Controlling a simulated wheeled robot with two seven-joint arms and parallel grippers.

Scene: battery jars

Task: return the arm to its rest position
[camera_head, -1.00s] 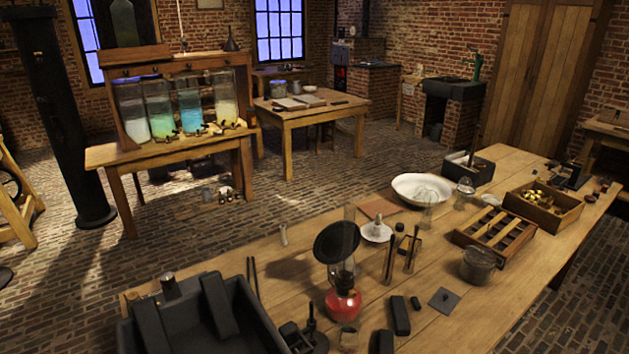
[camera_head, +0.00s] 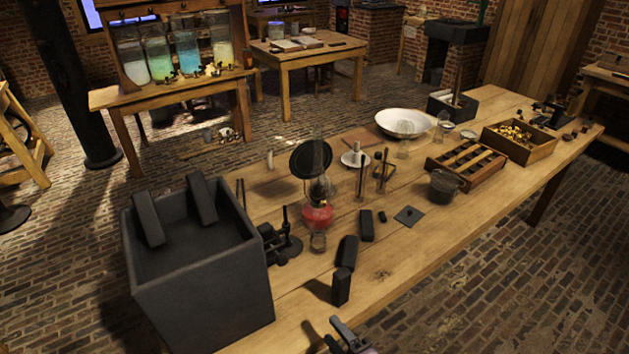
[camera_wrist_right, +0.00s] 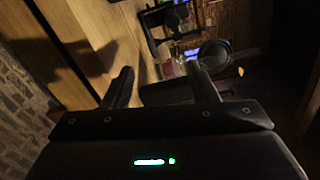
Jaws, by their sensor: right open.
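My right gripper (camera_head: 345,338) shows at the bottom edge of the head view, low in front of the table's near edge. In the right wrist view its two fingers (camera_wrist_right: 163,88) stand wide apart with nothing between them. It touches nothing that I can see. My left gripper is in neither view.
The long wooden table (camera_head: 385,270) holds a dark open box (camera_head: 200,295), a red lamp (camera_head: 317,213), several black blocks (camera_head: 341,287), a lidded pot (camera_head: 445,186), a slotted tray (camera_head: 466,163) and a white basin (camera_head: 403,123). The brick floor (camera_head: 500,290) on the right is clear.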

